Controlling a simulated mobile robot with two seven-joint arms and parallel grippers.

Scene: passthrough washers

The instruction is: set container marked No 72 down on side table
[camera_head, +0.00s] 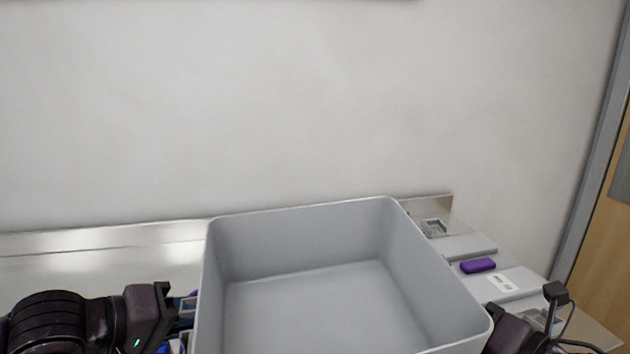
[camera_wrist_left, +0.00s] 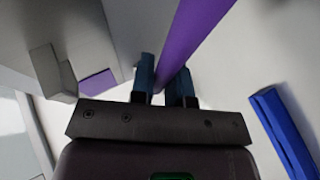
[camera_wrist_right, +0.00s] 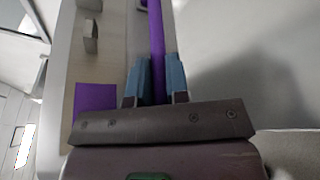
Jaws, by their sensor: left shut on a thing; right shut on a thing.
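A large, empty, open-topped grey container (camera_head: 310,300) fills the lower middle of the head view, upright between my arms. Its front is cut off and no number shows. My left gripper (camera_head: 187,308) is at its left side; in the left wrist view its fingers (camera_wrist_left: 167,82) are shut on a purple bar (camera_wrist_left: 195,40), apparently the container's handle. In the right wrist view my right gripper (camera_wrist_right: 156,78) is shut on a similar purple bar (camera_wrist_right: 156,40). In the head view its fingers are hidden behind the container's right wall.
A shiny metal surface (camera_head: 100,270) with a raised back edge runs along the wall at the left. Right of the container are light grey fittings with a purple piece (camera_head: 478,265) and a white plate (camera_head: 501,283). A blue bar (camera_wrist_left: 285,130) shows in the left wrist view.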

